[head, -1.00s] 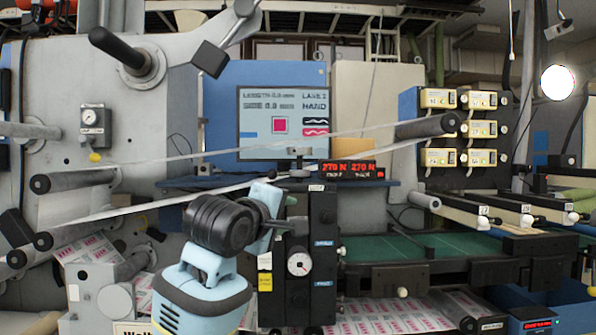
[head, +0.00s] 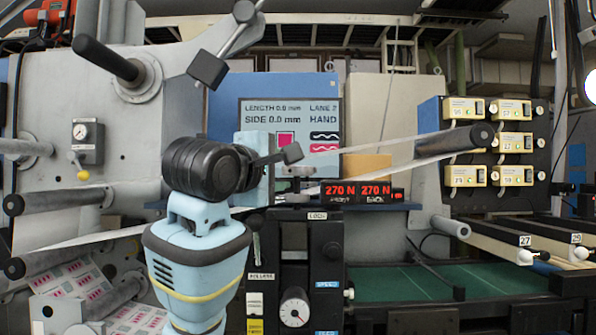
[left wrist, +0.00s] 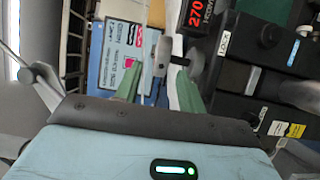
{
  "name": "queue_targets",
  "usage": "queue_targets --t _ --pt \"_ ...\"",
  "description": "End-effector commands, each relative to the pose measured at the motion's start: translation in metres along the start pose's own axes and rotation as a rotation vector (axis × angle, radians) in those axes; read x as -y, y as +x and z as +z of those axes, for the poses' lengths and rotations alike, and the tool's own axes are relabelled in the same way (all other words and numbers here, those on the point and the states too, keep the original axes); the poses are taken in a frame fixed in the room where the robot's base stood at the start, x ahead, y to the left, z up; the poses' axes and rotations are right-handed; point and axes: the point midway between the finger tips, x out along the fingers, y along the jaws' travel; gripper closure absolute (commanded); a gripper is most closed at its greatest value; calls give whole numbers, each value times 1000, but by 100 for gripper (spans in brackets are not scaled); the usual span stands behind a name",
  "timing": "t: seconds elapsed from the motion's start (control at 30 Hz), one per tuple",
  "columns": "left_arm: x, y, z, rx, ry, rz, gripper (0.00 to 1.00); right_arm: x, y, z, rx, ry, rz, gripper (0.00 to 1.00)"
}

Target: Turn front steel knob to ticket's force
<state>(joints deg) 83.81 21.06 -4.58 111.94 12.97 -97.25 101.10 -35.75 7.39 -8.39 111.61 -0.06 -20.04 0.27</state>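The red force display (head: 357,191) reads 270 N front and 270 N back; part of it shows in the left wrist view (left wrist: 196,14). A small grey steel knob-like part (head: 300,171) stands left of the display, above the black panel. It seems to be the grey part (left wrist: 193,62) with a dark crosspiece in the left wrist view. My left gripper (left wrist: 158,75) has its greenish fingers apart, with that part ahead of them; I cannot tell whether they touch it. In the head view my left gripper (head: 272,158) is just left of it. No ticket is readable. My right gripper is out of view.
The black panel (head: 262,235) carries a LOCK label, a black knob (head: 333,249) and a dial (head: 294,308). A white web runs diagonally behind my left arm. A monitor (head: 320,108) stands behind, and yellow boxes (head: 465,109) hang at right.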

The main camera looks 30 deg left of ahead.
Motion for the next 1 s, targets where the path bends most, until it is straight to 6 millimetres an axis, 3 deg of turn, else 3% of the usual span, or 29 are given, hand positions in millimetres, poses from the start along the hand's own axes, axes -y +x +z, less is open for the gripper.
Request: queue_targets --t 0.3,0.5,0.87,1.0 --pt "1 47 0 -1 1 -3 60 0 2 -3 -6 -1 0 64" --pt "0 65 0 0 1 -1 60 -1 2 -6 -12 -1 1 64" --pt "0 71 0 1 1 0 60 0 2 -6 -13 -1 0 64" --pt "0 70 0 0 1 0 76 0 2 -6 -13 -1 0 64"
